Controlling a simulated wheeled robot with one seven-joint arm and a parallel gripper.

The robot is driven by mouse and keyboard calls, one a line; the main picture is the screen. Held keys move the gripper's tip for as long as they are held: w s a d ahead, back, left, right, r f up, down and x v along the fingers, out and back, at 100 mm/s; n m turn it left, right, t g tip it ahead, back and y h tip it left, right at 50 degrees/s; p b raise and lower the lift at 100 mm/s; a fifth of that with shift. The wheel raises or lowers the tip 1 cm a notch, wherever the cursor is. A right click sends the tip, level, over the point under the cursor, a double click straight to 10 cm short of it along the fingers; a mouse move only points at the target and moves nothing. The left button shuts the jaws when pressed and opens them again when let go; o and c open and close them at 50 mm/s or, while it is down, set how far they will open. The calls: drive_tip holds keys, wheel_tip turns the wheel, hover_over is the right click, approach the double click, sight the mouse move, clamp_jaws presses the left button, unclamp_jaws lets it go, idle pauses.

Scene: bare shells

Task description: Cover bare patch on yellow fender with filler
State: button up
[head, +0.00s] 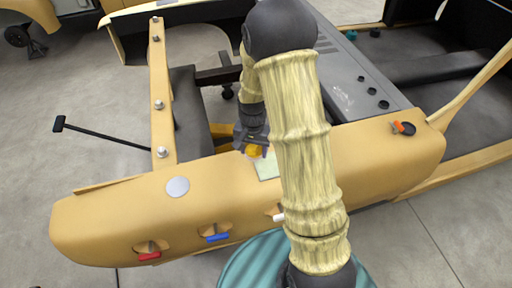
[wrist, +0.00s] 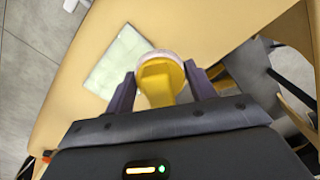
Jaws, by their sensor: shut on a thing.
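The yellow fender (head: 115,215) runs across the middle of the head view. A round pale grey patch (head: 178,186) shows on its top at the left. A pale green rectangular sheet (head: 267,166) lies on the fender to the right of that patch; it also shows in the wrist view (wrist: 117,60). My gripper (wrist: 160,87) is shut on a yellow tool (wrist: 157,83) with a round, pinkish-white rimmed end. The tool is at the sheet's edge in both views; I cannot tell whether it touches. The tool's underside is hidden.
Red (head: 149,256), blue (head: 217,237) and white (head: 278,217) handles sit in recesses along the fender's near side. An orange item (head: 398,127) is by a dark hole at the right. A dark seat (head: 188,115) and grey panel (head: 350,85) stand behind.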

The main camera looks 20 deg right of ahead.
drive_tip(key=shift+r+p, duration=0.65)
drive_tip(key=shift+r, duration=0.55)
